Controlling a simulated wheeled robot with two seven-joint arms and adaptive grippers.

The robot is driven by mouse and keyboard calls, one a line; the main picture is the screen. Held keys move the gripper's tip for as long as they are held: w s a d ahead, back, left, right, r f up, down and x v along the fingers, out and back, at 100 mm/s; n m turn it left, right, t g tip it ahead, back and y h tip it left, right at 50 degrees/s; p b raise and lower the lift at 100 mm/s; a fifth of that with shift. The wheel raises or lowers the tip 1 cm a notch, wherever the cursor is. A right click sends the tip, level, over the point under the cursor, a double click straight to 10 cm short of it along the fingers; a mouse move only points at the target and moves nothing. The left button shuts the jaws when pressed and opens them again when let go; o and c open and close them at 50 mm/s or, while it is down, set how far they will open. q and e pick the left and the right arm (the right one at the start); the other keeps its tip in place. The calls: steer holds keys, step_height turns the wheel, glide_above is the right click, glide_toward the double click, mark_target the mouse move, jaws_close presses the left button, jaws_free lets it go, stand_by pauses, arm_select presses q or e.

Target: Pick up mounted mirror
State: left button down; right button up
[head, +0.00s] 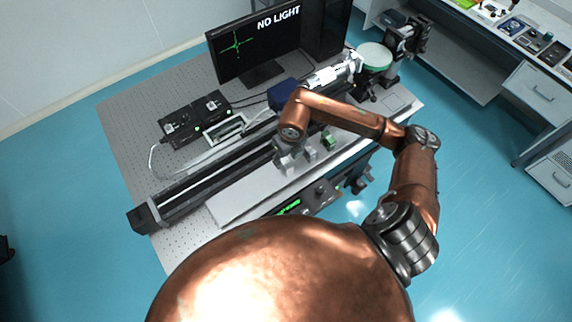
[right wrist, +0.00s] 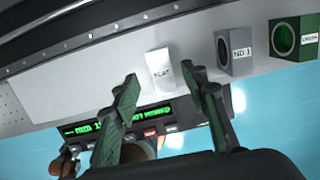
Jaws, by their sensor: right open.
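Three small mounted blocks stand in a row on the pale shelf. A white block labelled FLAT (right wrist: 160,66) is in the middle of the right wrist view. A grey block labelled ND 1 (right wrist: 236,52) with a round opening and a green block (right wrist: 289,40) with a round opening stand to its right. No label reads mirror; FLAT may be the mirror, but I cannot tell surely. My right gripper (right wrist: 163,82) is open, its fingers pointing towards FLAT with nothing between them. In the head view my right gripper (head: 283,153) is above the row's left end. My left gripper does not show.
A long black rail (head: 215,178) runs behind the shelf (head: 240,197). A monitor (head: 256,45) reading NO LIGHT stands at the back of the perforated table (head: 130,120). Instruments with green displays (head: 289,207) sit below the shelf's front edge. The shelf's left part is clear.

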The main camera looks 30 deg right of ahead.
mark_target(286, 162)
steer(key=f, duration=0.1)
steer(key=f+p, duration=0.1)
steer(key=f, duration=0.3)
steer(key=shift+w+d+f, duration=0.1)
steer(key=shift+w, duration=0.15)
steer(key=shift+c, duration=0.3)
jaws_close()
